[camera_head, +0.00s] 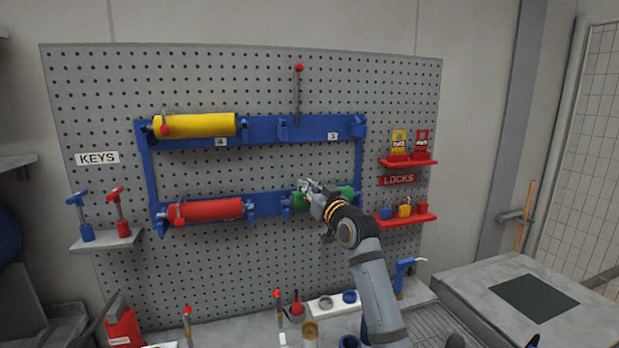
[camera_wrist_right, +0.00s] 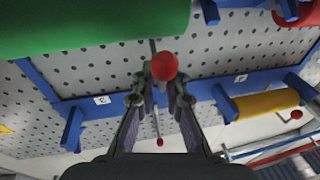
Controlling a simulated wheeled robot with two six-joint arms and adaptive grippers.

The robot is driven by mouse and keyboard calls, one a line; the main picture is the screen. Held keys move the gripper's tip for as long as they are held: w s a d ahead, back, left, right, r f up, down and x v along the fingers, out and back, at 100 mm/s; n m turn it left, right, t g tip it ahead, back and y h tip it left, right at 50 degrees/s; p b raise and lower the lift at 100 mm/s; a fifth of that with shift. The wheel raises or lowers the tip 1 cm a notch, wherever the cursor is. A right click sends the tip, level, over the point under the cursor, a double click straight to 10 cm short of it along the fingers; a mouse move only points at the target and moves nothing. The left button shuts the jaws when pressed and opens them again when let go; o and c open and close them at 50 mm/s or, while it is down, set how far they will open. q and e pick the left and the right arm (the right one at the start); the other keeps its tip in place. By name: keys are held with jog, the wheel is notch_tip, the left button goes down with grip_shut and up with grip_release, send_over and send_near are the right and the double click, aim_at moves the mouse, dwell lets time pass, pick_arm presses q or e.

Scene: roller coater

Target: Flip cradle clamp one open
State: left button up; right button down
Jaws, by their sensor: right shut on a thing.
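My right gripper (camera_head: 312,188) is at the lower right cradle, in front of the green roller (camera_head: 299,201). In the right wrist view, the fingers (camera_wrist_right: 160,90) are shut on a clamp lever with a red ball knob (camera_wrist_right: 165,66) at their tips. The green roller (camera_wrist_right: 90,25) fills the upper left of that view, close to the knob. My arm hides part of this cradle in the head view, and no number shows on it. At the upper right cradle, labelled 3, a clamp lever (camera_head: 298,92) stands upright with no roller below it. My left gripper is out of view.
A yellow roller (camera_head: 200,125) lies in the upper left cradle, labelled 4, and a red roller (camera_head: 212,210) in the lower left one. Both have red-knobbed clamps. The blue rack (camera_head: 270,132) hangs on a pegboard. Key shelf (camera_head: 110,241) and lock shelves (camera_head: 408,220) flank it.

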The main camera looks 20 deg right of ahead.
jog(key=shift+w+r+p, duration=0.2)
jog(key=shift+r+p, duration=0.05)
jog(key=shift+r, duration=0.65)
jog(key=shift+w+r+p, duration=0.15)
jog(key=shift+r+p, duration=0.05)
jog(key=shift+r, duration=0.65)
jog(key=shift+w+f, duration=0.1)
jog(key=shift+f, duration=0.05)
jog(key=c, duration=1.6)
grip_release()
jog(key=shift+a, duration=0.1)
jog(key=shift+c, duration=0.2)
jog(key=shift+o, duration=0.8)
jog(key=shift+w+a+f, duration=0.1)
jog(key=shift+a, duration=0.1)
